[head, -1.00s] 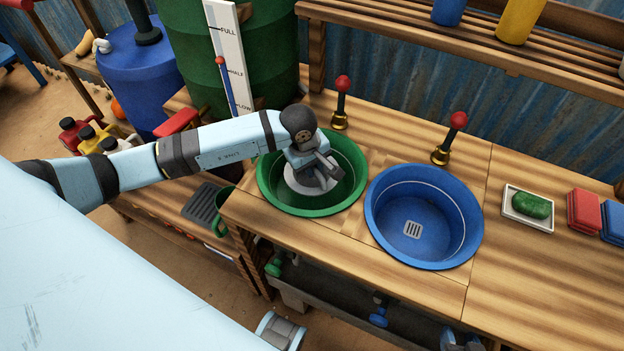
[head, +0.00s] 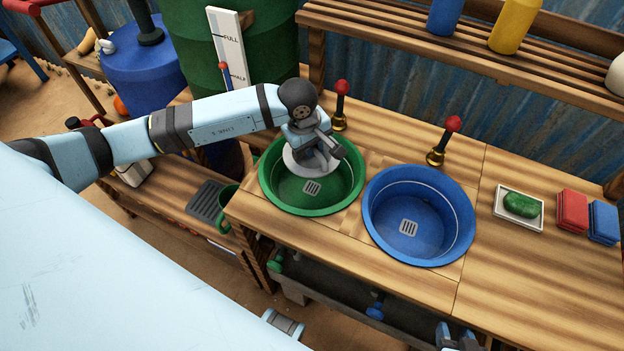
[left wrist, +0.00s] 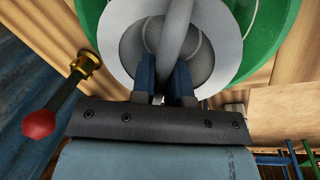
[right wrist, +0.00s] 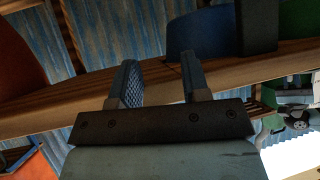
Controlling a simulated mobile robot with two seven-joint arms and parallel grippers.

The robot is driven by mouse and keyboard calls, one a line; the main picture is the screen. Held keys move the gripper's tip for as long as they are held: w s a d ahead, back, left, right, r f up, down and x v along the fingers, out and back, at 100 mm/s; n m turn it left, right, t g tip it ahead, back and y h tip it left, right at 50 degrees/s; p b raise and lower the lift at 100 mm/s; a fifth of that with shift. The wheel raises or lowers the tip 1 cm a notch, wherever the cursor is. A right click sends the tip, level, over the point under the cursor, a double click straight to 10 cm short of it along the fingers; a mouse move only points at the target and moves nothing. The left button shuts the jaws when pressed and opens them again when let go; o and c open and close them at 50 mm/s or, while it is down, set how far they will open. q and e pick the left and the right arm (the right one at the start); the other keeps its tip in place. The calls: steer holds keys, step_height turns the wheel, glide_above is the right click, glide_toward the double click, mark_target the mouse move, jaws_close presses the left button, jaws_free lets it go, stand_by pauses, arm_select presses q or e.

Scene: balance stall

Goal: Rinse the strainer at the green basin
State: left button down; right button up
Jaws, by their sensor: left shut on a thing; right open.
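The strainer (head: 291,162), a pale grey round dish, is at the rear of the green basin (head: 281,204), overlapping its far rim and apparently raised above its floor. My left gripper (head: 317,157) is shut on the strainer and covers much of it. In the left wrist view, the fingers (left wrist: 164,78) close on a grey curved part in front of the strainer's round rim (left wrist: 112,45). The basin's drain grate shows clear. My right gripper (right wrist: 156,80) is open and empty; in the head view only a bit shows at the bottom edge.
A red-knobbed tap (head: 341,105) stands behind the green basin, close to my left gripper. The blue basin (head: 413,222) with its own tap (head: 444,140) is to the right. A soap tray (head: 500,207) and red and blue sponges (head: 572,210) lie further right.

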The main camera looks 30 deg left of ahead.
arm_select(q)
steer(key=shift+r+p, duration=0.7)
steer(key=shift+r, duration=1.1)
stand_by(0.8)
steer(key=shift+r+p, duration=0.75)
steer(key=shift+r, duration=1.25)
